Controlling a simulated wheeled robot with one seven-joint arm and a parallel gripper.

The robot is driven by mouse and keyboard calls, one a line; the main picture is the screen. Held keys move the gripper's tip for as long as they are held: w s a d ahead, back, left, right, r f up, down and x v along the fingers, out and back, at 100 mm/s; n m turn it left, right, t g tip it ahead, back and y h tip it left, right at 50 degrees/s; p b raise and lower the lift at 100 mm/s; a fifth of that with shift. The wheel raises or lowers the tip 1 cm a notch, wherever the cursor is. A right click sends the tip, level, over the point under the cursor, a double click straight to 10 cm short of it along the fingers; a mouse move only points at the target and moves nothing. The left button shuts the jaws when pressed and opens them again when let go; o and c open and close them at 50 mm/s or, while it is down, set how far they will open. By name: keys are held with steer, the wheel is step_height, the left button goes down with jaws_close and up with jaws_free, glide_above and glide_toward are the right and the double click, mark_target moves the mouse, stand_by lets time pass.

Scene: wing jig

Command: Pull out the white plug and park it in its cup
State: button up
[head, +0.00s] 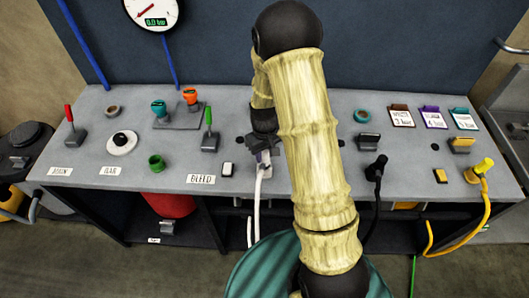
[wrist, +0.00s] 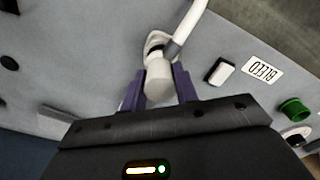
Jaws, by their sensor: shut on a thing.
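The white plug (wrist: 158,82) sits between the purple fingers of my gripper (wrist: 158,92) in the wrist view, and the fingers are shut on it. A white hose (wrist: 188,25) with a grey collar runs from the plug; in the head view the hose (head: 257,200) hangs over the panel's front edge. My gripper (head: 263,158) is low over the middle of the grey panel. A pale round fitting shows behind the plug in the wrist view; I cannot tell whether the plug is still seated in it. I cannot pick out the white plug's cup for certain.
A white square block (head: 227,169) and the BLEED label (head: 202,179) lie left of my gripper. A green-handled lever (head: 209,130) stands close by. A black plug (head: 376,167) and a yellow plug (head: 482,166) with hoses are to the right. My arm hides part of the panel.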

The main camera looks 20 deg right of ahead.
steer(key=shift+f+b, duration=0.45)
steer(key=shift+f, duration=0.25)
steer(key=o, duration=1)
step_height(320, 180, up, 18)
steer(key=b, duration=0.2)
steer(key=shift+f+b, duration=0.25)
steer(key=shift+b, duration=0.15)
stand_by(0.3)
steer(key=s+f+m+t, duration=0.1)
steer(key=s, duration=0.3)
steer(key=s+f+m, duration=0.1)
steer(key=s, duration=0.4)
steer(key=s+f+m+t, duration=0.1)
steer(key=s, duration=0.4)
steer(key=shift+s+f+t, duration=0.2)
steer(key=shift+s+t, duration=0.05)
steer(key=shift+t, duration=0.05)
